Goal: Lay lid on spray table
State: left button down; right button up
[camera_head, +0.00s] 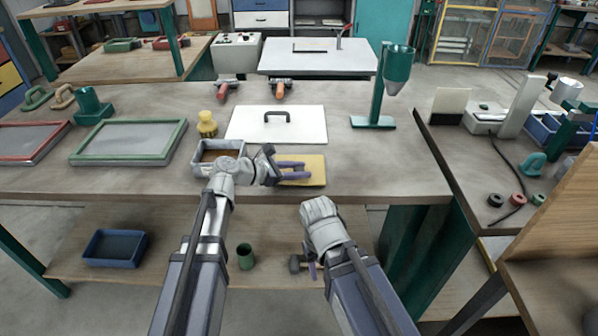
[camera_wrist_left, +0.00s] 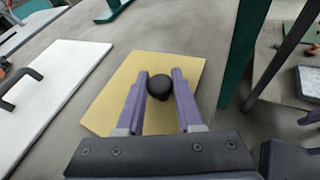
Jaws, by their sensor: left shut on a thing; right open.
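A flat yellow square plate (camera_head: 316,178) is at the bench's front edge. In the left wrist view the yellow plate (camera_wrist_left: 118,88) has a round black knob (camera_wrist_left: 160,84) over it, between the fingertips. My left gripper (camera_head: 306,170) is shut on this knob, its purple fingers reaching over the plate. I cannot tell whether the plate touches the bench. A white panel with a dark handle (camera_head: 300,129) lies flat behind it. A white-topped table (camera_head: 345,62) stands farther back. My right gripper (camera_head: 312,270) is lower, in front of the bench, open, mostly hidden by its own wrist.
A grey tray with brown contents (camera_head: 204,158) sits left of the plate, with a yellow knobbed object (camera_head: 207,125) behind. Green-framed (camera_head: 128,157) and red-framed screens lie farther left. A green funnel stand (camera_head: 375,121) stands right of the white panel. The bench right of the plate is bare.

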pick_arm(q)
jog(key=shift+f, duration=0.25)
jog(key=c, duration=0.6)
grip_release()
jog(key=shift+r, duration=0.1)
jog(key=shift+o, duration=0.2)
